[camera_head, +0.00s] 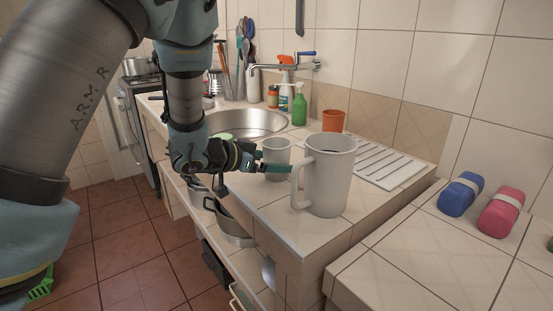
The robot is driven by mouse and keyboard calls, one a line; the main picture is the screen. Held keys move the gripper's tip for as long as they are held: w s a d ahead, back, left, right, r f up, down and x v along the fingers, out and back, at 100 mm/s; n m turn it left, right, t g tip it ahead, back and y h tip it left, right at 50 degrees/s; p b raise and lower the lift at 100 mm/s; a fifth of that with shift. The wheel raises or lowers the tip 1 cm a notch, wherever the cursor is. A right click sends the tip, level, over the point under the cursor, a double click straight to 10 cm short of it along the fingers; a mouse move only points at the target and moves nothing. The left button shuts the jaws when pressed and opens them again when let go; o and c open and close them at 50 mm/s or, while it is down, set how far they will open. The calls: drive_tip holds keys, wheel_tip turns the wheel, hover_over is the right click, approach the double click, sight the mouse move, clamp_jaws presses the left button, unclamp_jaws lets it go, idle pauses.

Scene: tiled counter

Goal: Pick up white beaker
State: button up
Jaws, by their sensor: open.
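A small white beaker (276,147) stands upright on the tiled counter, just left of a large white jug with a handle (331,180). My gripper (274,161) reaches in from the left, low over the counter. Its fingers are open and extend to the right at the beaker. One finger crosses in front of the lower part of the beaker and ends close to the jug's handle. The beaker's lower part is partly hidden by this finger. I cannot tell whether the fingers touch the beaker.
A ribbed drainboard (385,166) lies right of the jug. Blue (461,194) and pink (502,212) bundles lie on the right counter. Pots sit on a shelf below the counter.

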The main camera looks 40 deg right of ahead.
drive_tip(key=shift+d+f, duration=0.1)
drive_tip(key=shift+d, duration=0.15)
drive_tip(key=shift+c, duration=0.2)
drive_tip(key=c, duration=1.3)
wheel_tip(320, 180, up, 10)
drive_tip(key=o, duration=1)
drive_tip(key=shift+c, duration=0.2)
clamp_jaws()
